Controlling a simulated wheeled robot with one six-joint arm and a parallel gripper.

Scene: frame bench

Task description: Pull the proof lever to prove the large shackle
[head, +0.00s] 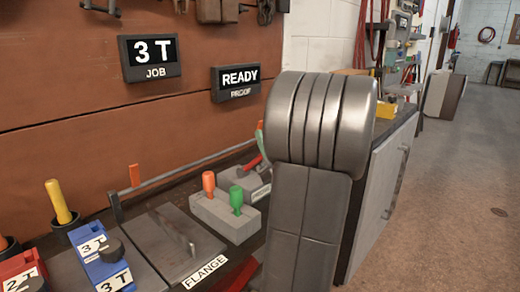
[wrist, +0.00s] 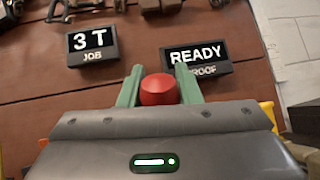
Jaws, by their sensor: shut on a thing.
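The proof lever's red knob (wrist: 158,88) sits between the two green fingers of my gripper (wrist: 159,86) in the wrist view, and the gripper is shut on it. In the head view the red lever (head: 250,164) rises from a grey labelled block (head: 238,181). A green finger (head: 263,144) shows beside it, and my arm hides the rest of the gripper. The proof sign (head: 236,82) reads READY and the job sign (head: 150,58) reads 3 T. I cannot make out a large shackle in the block.
A grey box with orange (head: 209,184) and green (head: 237,201) knobs stands in front of the lever block. A plate labelled FLANGE (head: 172,243), a blue 3T block (head: 99,257) and a red 2T block (head: 22,272) are at left. Open floor (head: 440,200) lies at right.

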